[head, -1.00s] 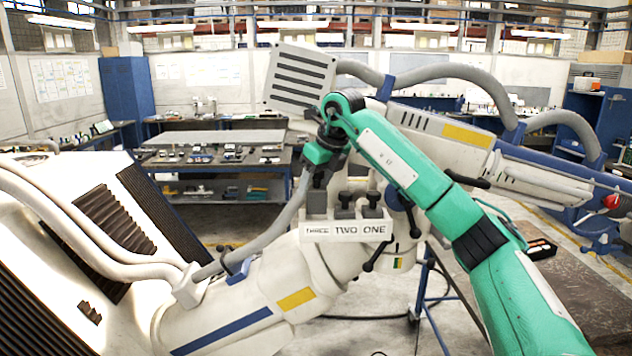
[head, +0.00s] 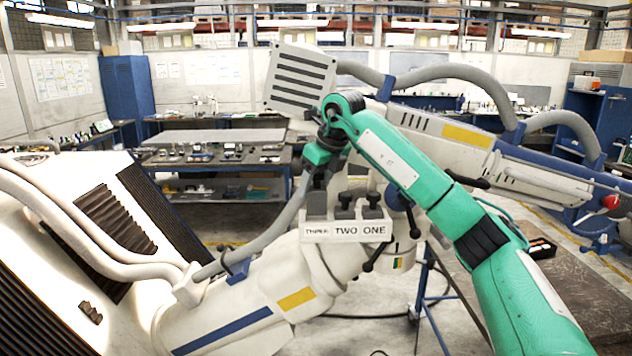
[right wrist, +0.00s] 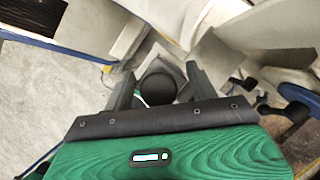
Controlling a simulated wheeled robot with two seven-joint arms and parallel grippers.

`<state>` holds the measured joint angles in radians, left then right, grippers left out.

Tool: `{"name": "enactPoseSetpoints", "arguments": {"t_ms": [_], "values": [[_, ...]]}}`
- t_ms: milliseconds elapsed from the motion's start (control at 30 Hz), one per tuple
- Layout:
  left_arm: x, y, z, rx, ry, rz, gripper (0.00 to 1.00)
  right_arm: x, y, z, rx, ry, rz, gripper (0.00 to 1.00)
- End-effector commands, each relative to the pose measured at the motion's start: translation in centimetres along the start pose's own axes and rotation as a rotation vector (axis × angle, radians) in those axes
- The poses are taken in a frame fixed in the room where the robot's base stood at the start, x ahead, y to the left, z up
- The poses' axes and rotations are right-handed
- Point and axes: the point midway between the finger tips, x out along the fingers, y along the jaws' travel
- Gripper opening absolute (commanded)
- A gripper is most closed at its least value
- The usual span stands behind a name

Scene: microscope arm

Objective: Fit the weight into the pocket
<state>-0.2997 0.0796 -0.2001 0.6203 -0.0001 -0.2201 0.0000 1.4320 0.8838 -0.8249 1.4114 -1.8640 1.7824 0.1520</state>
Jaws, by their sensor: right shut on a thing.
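My right gripper (head: 318,178), on the green arm, points down over the left end of a white rack (head: 345,232) labelled THREE, TWO, ONE. In the right wrist view its fingers (right wrist: 160,88) are shut on a dark round weight (right wrist: 158,90). Dark weights with knob tops stand in the rack above TWO (head: 345,206) and ONE (head: 373,206). Another dark block (head: 316,204) shows above THREE, just under the gripper. I cannot tell whether the held weight is seated there or clear of the rack. No empty pocket can be made out. My left gripper is not in view.
The white microscope arm (head: 265,310) fills the front, with a grey hose (head: 265,240) running close left of my gripper. A slotted plate (head: 300,78) stands above it. Dark handles (head: 370,263) hang below the rack. Benches are well behind.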

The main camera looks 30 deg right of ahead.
Motion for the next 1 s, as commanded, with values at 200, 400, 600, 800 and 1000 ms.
{"name": "enactPoseSetpoints", "arguments": {"t_ms": [200, 400, 600, 800, 1000], "values": [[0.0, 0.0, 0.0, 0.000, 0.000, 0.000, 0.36, -0.2, 0.0, 0.1, 0.000, -0.005, 0.000, 0.00], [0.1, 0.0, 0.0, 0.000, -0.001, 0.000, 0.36, 0.0, 0.0, 0.0, 0.000, -0.005, 0.000, 0.00], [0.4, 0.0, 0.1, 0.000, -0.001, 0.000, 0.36, 0.4, 0.0, -0.2, 0.000, -0.004, 0.000, 0.00], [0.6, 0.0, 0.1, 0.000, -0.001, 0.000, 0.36, 0.8, 0.0, -0.3, 0.000, -0.004, 0.000, 0.00], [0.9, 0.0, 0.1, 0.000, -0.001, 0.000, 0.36, 1.1, 0.0, -0.5, 0.000, -0.004, 0.000, 0.00]]}}
